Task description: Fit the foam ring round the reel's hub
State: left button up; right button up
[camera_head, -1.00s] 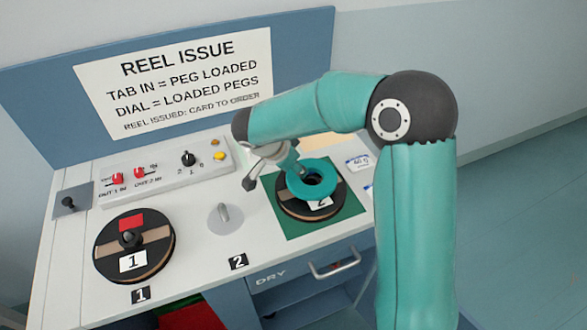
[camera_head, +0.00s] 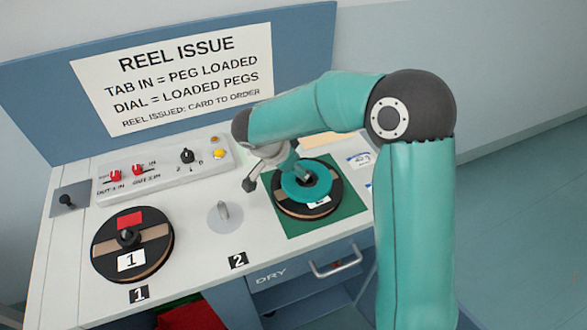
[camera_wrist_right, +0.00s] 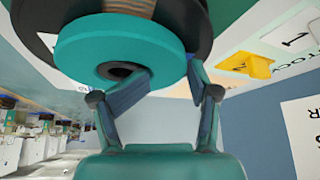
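The teal foam ring (camera_head: 321,191) lies flat over the middle of reel 2 (camera_head: 335,206), a dark reel on a green square, partly covering its white label. The ring also shows in the wrist view (camera_wrist_right: 88,56). My right gripper (camera_wrist_right: 168,72) is shut on the ring's wall, one fingertip at the hole's edge and one at the outer edge. A dark middle shows in the ring's hole in the head view; I cannot tell whether the ring sits fully down round the hub. My left gripper is not in view.
Reel 1 (camera_head: 156,262) with a red patch stands at the left. A grey dial (camera_head: 224,214) lies between the reels. A switch panel (camera_head: 165,172) and sign board (camera_head: 175,75) stand behind. A drawer handle (camera_head: 335,263) juts out in front.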

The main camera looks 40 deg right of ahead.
jog(key=shift+r, duration=0.25)
jog(key=r+p, duration=0.1)
jog(key=p, duration=0.1)
jog(key=shift+r+p, duration=0.15)
jog(key=shift+p, duration=0.15)
jog(key=b+v, duration=0.2)
jog(key=v, duration=0.9)
jog(key=shift+a+r, duration=0.2)
jog(key=shift+r, duration=0.05)
